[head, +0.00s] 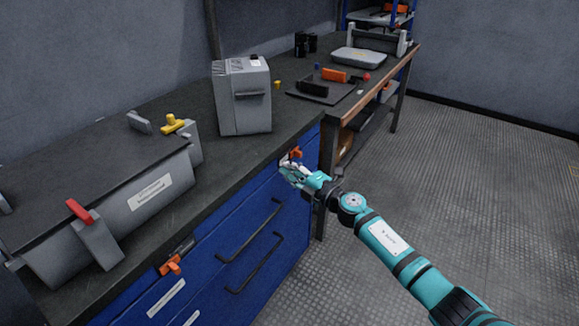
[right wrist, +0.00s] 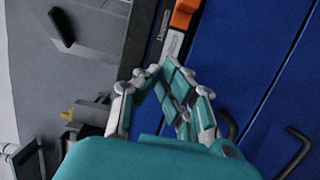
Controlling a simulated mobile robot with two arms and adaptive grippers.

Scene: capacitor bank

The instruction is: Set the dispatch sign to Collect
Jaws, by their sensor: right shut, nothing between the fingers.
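I cannot tell for sure which thing is the dispatch sign; no readable "Collect" shows. At the bench's front edge, an orange tab (head: 296,153) sits by a metal rail. It also shows at the top of the right wrist view (right wrist: 186,12), beside a small strip with unreadable lettering (right wrist: 172,46). My right gripper (head: 289,170) is shut and empty, right by this rail in the head view. In the right wrist view its fingertips (right wrist: 160,70) meet just below the lettered strip; contact cannot be told. My left gripper is not in view.
A second orange tab (head: 170,265) is on the bench front at lower left. Blue drawers have black bar handles (head: 262,262). A grey box (head: 240,98) and a long grey bin (head: 110,205) stand on the bench. Floor at right (head: 480,180) is clear.

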